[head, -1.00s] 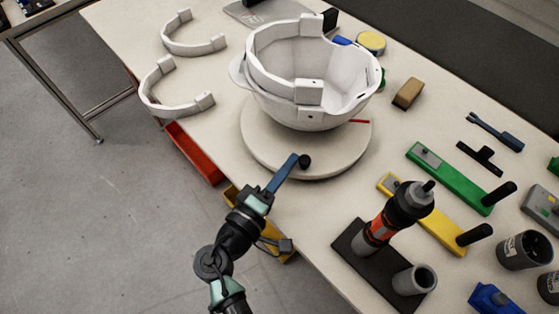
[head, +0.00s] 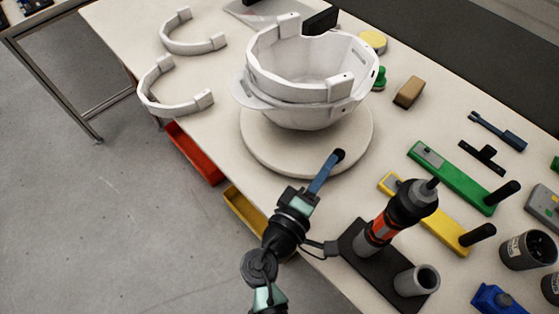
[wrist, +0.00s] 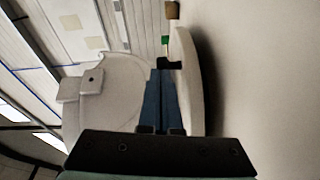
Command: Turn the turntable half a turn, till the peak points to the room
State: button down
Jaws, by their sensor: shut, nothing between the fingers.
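The white helmet shell (head: 318,108) sits open side up on the round pale turntable (head: 262,150). A protruding lip that looks like its peak (head: 252,98) is at the shell's left, turned partly toward the near edge. My gripper (head: 338,156) is shut and empty, its blue fingers with dark tips at the turntable's near right part. I cannot tell whether the tips touch it. In the wrist view the fingers (wrist: 168,68) lie between the shell (wrist: 112,85) and the turntable's edge (wrist: 184,75).
Two white curved bands (head: 175,90) lie at the left. A driver (head: 402,208) stands in a black holder to the right of my arm, close to it. Green (head: 450,177) and yellow (head: 440,228) handled tools lie farther right. Red (head: 195,152) and yellow (head: 245,212) bins hang at the table's near edge.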

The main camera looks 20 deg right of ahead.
jog(key=shift+s+d+b, duration=0.15)
jog(key=shift+d+b, duration=0.25)
jog(key=shift+d, duration=1.35)
jog(key=shift+d, duration=0.15)
